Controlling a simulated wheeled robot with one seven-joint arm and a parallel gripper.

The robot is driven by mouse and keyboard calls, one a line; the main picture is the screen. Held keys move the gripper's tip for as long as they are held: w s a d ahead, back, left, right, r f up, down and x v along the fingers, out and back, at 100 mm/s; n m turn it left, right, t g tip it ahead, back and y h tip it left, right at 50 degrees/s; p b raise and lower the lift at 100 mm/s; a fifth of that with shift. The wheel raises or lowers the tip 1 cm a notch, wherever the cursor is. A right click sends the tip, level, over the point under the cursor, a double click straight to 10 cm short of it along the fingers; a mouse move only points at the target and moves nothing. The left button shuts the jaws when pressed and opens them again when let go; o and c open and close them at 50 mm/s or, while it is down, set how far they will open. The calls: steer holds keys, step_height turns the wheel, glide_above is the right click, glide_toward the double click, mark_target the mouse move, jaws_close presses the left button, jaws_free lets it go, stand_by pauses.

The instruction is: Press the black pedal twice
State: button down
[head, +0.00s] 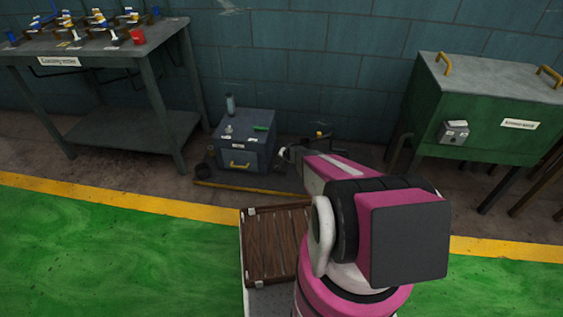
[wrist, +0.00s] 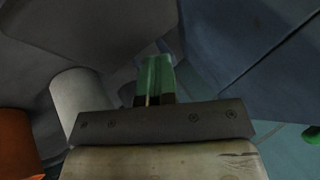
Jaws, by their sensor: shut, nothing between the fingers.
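I cannot make out the black pedal for certain in either view. A small dark object (head: 206,164) stands on the floor at the left of a blue-grey box (head: 246,139), too small to identify. My gripper (head: 283,153) is low near the right side of that box, at the far end of my pink and white arm, small in the head view. In the wrist view my gripper (wrist: 154,75) shows as narrow greenish fingers, shut together and empty, above a grey bar. Dark grey and blue surfaces lie around it. My arm hides part of the floor behind it.
A workbench (head: 120,83) with blue, yellow and white parts stands at left. A green cabinet (head: 490,110) with yellow handles stands at right. A yellow bar (head: 240,188) lies before the box. A slatted wooden crate (head: 277,207) is nearer. Green floor at left is clear.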

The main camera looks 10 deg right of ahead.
mark_target(283, 164)
steer(key=shift+s+a+f, duration=0.1)
steer(key=shift+s+f, duration=0.25)
steer(key=shift+f, duration=0.55)
steer(key=shift+s+a+f, duration=0.1)
steer(key=shift+s+f, duration=0.2)
steer(key=shift+f, duration=0.55)
stand_by(1.9)
steer(key=shift+w+d+r, duration=0.1)
steer(key=shift+w+r, duration=0.15)
steer(key=shift+r, duration=0.4)
steer(key=shift+w+d+r, duration=0.1)
steer(key=shift+w+r, duration=0.1)
steer(key=shift+r, duration=0.4)
steer(key=shift+w+r, duration=0.2)
steer(key=shift+r, duration=0.75)
steer(key=shift+w+r, duration=0.15)
steer(key=shift+r, duration=0.8)
steer(key=shift+f, duration=0.1)
steer(key=shift+d+f, duration=0.1)
steer(key=shift+f, duration=0.2)
